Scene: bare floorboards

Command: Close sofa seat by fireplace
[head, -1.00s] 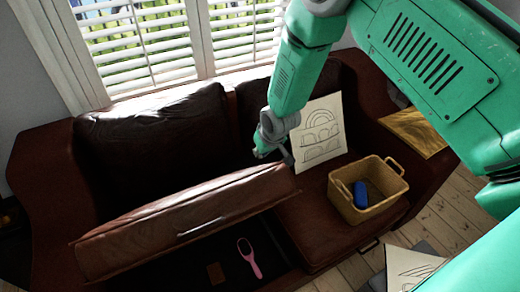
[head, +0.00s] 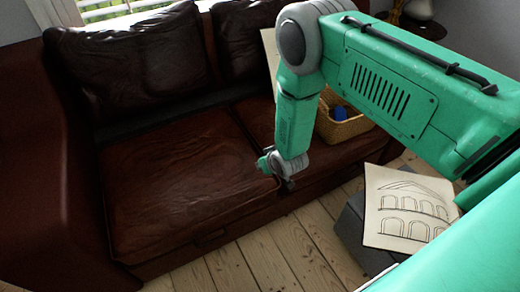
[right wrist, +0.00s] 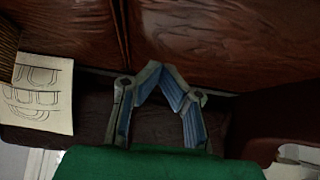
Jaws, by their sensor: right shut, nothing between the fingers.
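The brown leather sofa's left seat (head: 170,185) lies flat and level with the seat beside it in the head view. No storage opening shows. A handle (head: 211,238) is on the front face below it. My right gripper (head: 288,184) is shut and empty, near the seat's front right corner; whether it touches the leather I cannot tell. In the right wrist view the two fingers (right wrist: 160,70) meet at their tips, with the brown seats (right wrist: 210,40) and the gap between them beyond. My left gripper is not in view.
A wicker basket (head: 338,128) with a blue item (head: 341,112) stands on the right seat, partly behind my right arm. A drawing (head: 408,212) lies on a grey object (head: 355,230) in front. Another drawing (right wrist: 40,92) shows in the wrist view.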

